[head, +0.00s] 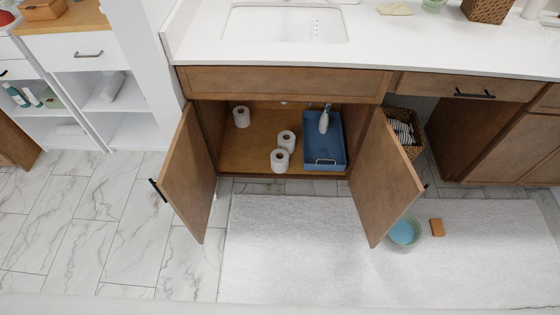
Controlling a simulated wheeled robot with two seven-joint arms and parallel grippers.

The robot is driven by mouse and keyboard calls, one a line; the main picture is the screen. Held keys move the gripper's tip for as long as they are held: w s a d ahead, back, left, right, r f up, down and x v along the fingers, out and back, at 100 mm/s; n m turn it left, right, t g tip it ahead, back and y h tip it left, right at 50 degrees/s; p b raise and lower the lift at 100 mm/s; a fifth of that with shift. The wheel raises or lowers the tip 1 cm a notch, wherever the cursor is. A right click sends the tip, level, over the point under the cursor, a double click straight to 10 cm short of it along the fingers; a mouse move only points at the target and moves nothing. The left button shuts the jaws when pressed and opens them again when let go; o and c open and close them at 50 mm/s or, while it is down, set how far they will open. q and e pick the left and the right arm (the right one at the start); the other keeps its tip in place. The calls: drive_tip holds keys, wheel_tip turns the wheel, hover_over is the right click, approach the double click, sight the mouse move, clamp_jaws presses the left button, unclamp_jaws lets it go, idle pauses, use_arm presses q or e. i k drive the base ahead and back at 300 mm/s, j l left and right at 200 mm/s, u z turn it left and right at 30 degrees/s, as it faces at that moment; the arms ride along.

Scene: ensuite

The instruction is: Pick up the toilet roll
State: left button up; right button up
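Three white toilet rolls stand inside the open cabinet under the sink. One toilet roll (241,117) is at the back left, a second toilet roll (286,141) is near the middle, and a third toilet roll (279,160) is just in front of it near the cabinet's front edge. The last two are close together; I cannot tell whether they touch. Neither of my grippers shows in the head view.
A blue tray (310,157) with a bottle (323,121) stands right of the rolls. The left door (189,175) and right door (385,180) swing outward. A bowl (404,232) and an orange block (437,227) lie on the white rug (290,255). The rug's middle is clear.

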sight(279, 158)
drive_tip(key=i+j+z, duration=0.2)
drive_tip(key=i, duration=0.3)
drive_tip(key=i+j+z, duration=0.15)
drive_tip(key=i, duration=0.35)
drive_tip(key=i+j+z, duration=0.2)
drive_tip(key=i, duration=0.25)
